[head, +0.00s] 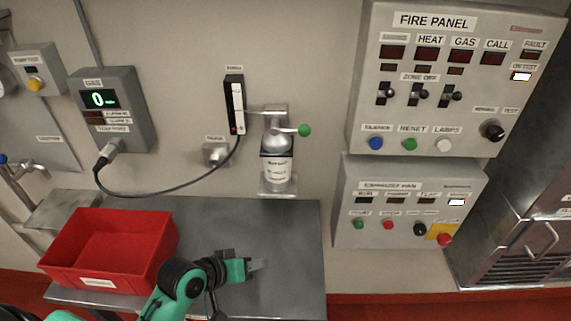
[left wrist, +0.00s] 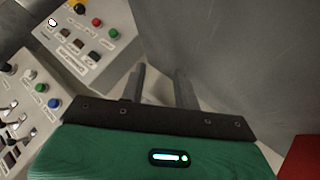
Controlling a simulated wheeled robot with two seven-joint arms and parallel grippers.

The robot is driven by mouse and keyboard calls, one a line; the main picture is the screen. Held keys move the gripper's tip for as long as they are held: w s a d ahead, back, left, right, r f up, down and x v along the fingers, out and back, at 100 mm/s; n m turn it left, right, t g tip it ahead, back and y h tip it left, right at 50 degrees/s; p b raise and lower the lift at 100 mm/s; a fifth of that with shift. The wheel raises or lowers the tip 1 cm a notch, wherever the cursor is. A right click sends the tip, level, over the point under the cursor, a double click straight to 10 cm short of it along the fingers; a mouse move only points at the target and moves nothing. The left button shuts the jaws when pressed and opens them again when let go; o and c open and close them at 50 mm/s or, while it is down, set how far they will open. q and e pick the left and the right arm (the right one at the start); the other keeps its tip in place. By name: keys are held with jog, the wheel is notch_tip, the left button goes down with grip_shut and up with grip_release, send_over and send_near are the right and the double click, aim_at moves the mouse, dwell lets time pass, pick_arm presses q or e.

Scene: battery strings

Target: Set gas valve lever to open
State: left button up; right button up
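The likely gas valve lever (head: 304,130) is a short arm with a green knob, pointing right from a grey valve head (head: 274,137). The head sits on top of a small silver gas cylinder (head: 277,172) on the wall, behind the bench. My left gripper (head: 257,265) is low over the bench, well below and in front of the cylinder, pointing right. In the left wrist view its two dark fingers (left wrist: 161,88) stand apart with nothing between them. The lever is not visible in that view. My right gripper is not in view.
A red bin (head: 110,275) stands on the grey bench (head: 290,235) at left. A gas display box (head: 108,108) reading 0 has a cable to a flow tube (head: 235,105). The fire panel (head: 445,75) and exhaust fan panel (head: 405,203) are right of the cylinder.

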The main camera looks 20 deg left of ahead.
pick_arm(q)
jog(key=w+a+r+n+t+h, duration=0.2)
jog(key=w+r+n+t, duration=0.15)
jog(key=w+r, duration=0.5)
jog(key=n+t+h, duration=0.3)
jog(key=n+t, duration=0.2)
send_near(284, 131)
jog(key=shift+m+g, duration=0.25)
jog(key=p+x, duration=0.2)
jog(key=x, duration=0.2)
jog(key=p+x, duration=0.3)
jog(key=x, duration=0.1)
jog(key=shift+w+r, duration=0.3)
jog(key=shift+w, duration=0.15)
jog(key=shift+p+x, duration=0.35)
jog(key=shift+x, duration=0.45)
jog(key=shift+f, duration=0.2)
grip_shut()
